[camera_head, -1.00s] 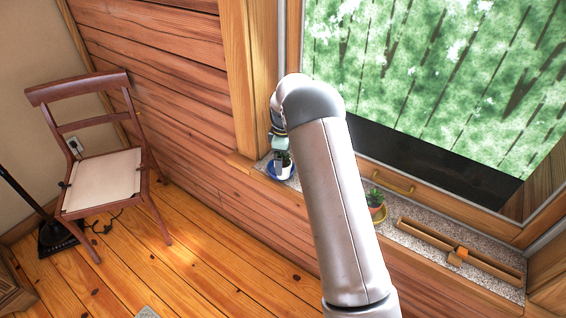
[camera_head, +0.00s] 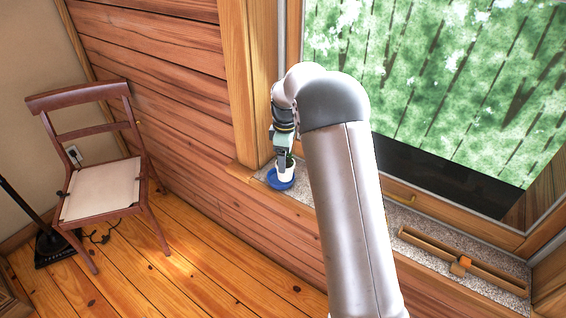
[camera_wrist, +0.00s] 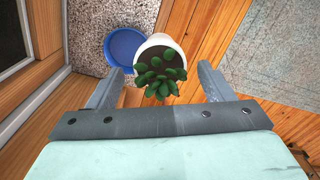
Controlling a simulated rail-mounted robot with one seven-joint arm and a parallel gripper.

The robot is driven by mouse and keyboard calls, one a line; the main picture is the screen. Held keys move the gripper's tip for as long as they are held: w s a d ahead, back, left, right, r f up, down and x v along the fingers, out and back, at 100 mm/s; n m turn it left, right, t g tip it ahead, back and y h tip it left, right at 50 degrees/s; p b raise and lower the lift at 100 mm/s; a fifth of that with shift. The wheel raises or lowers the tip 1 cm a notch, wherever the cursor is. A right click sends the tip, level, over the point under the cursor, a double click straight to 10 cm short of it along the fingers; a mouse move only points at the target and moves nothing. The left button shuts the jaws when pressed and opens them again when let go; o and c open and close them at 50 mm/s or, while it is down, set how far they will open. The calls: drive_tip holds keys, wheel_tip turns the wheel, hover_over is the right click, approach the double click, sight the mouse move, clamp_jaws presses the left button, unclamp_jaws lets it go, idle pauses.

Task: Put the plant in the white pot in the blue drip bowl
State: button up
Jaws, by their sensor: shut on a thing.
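A green succulent (camera_wrist: 160,78) grows in a white pot (camera_wrist: 158,41). My gripper (camera_wrist: 164,82) is shut on this pot, with one finger on each side. The blue drip bowl (camera_head: 281,183) lies on the stone window sill. In the head view the white pot (camera_head: 287,173) overlaps the back right part of the bowl, upright below my gripper (camera_head: 284,155). In the wrist view the pot covers the right edge of the blue bowl (camera_wrist: 122,46), so it is off-centre. I cannot tell how high the pot is above the bowl.
The window frame post (camera_head: 251,85) rises close behind my gripper. A wooden rail-like object with an orange piece (camera_head: 461,265) lies on the right sill. The sill's front edge drops to the plank floor (camera_head: 180,275). A chair (camera_head: 100,190) stands at left, clear of my arm.

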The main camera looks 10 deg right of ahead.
drive_tip(key=s+r+b, duration=0.2)
drive_tip(key=s+r, duration=0.3)
drive_tip(key=s, duration=0.5)
drive_tip(key=shift+m, duration=0.3)
drive_tip(key=w+f, duration=0.2)
drive_tip(key=w, duration=0.2)
drive_tip(key=w+f, duration=0.2)
drive_tip(key=w, duration=0.3)
drive_tip(key=w+f, duration=0.1)
drive_tip(key=w, duration=0.3)
drive_tip(key=shift+w+f, duration=0.2)
drive_tip(key=shift+f, duration=0.2)
drive_tip(key=shift+w+f+p, duration=0.2)
drive_tip(key=shift+w+f, duration=0.5)
drive_tip(key=shift+f, duration=0.7)
drive_tip(key=shift+w+f+p, duration=0.25)
drive_tip(key=shift+w+f, duration=0.5)
drive_tip(key=shift+f, duration=0.65)
drive_tip(key=shift+w+f+p, duration=0.2)
drive_tip(key=shift+w+f, duration=0.5)
drive_tip(key=shift+f, duration=0.7)
drive_tip(key=shift+f, duration=0.1)
